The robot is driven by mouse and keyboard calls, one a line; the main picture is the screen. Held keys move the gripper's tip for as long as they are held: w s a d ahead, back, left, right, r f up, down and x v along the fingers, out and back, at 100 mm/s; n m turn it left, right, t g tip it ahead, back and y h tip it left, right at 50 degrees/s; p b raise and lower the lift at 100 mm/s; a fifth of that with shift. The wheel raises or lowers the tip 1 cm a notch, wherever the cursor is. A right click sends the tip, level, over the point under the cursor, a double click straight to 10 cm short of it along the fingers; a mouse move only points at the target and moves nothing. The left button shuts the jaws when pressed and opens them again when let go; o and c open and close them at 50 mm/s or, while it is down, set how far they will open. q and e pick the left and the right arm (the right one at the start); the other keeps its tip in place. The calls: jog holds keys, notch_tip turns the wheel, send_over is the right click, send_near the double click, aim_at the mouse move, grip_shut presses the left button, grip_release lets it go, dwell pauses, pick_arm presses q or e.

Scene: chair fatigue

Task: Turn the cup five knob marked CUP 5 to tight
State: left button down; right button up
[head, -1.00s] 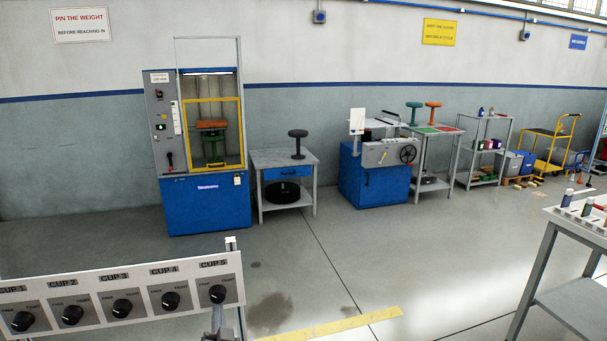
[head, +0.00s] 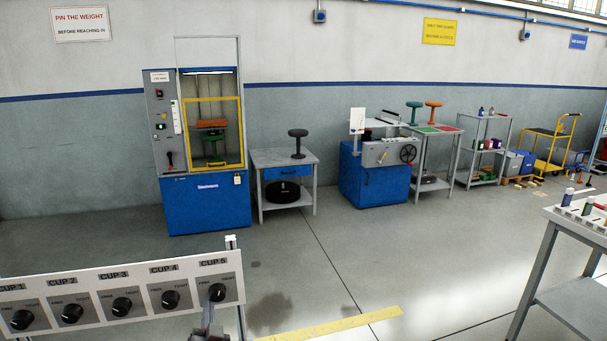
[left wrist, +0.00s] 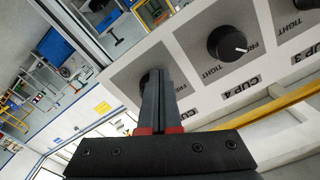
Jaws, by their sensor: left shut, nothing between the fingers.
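The CUP 5 knob (head: 217,291) is a round black knob on a dark grey plate, at the right end of the white panel (head: 133,280). FREE and TIGHT labels stand above each knob. My left gripper (head: 210,304) is shut and empty, its tip at the lower front of this knob. In the left wrist view my shut fingers (left wrist: 158,78) cover most of the knob, and only a dark edge (left wrist: 146,79) shows. I cannot tell whether they touch it. Its pointer is hidden. My right gripper is not in view.
The CUP 4 knob (head: 170,299) sits just left, with the CUP 3 knob (head: 122,307) and others beyond. A yellow floor strip (head: 335,324) lies right of the panel. A grey bench (head: 568,222) stands at the right. The floor between is clear.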

pick_arm(q)
jog(key=shift+r, duration=0.15)
jog(key=b+v, duration=0.1)
jog(key=v, duration=0.5)
jog(key=shift+a+f+b, duration=0.2)
jog(key=shift+a+b, duration=0.1)
dwell(0.4)
jog(key=shift+s, duration=0.1)
jog(key=shift+w+a+r+m+p, duration=0.4)
jog(key=shift+w+m+p, duration=0.55)
jog(key=shift+m+p, duration=1.6)
jog(key=shift+w+a+r+m+p, duration=0.2)
jog(key=shift+w+r+m+p, duration=1)
jog(key=shift+m, duration=2.25)
jog(key=shift+w+a+f+m+p, duration=0.1)
jog(key=shift+w+a+m+p, duration=0.45)
jog(key=shift+m+p, duration=2.15)
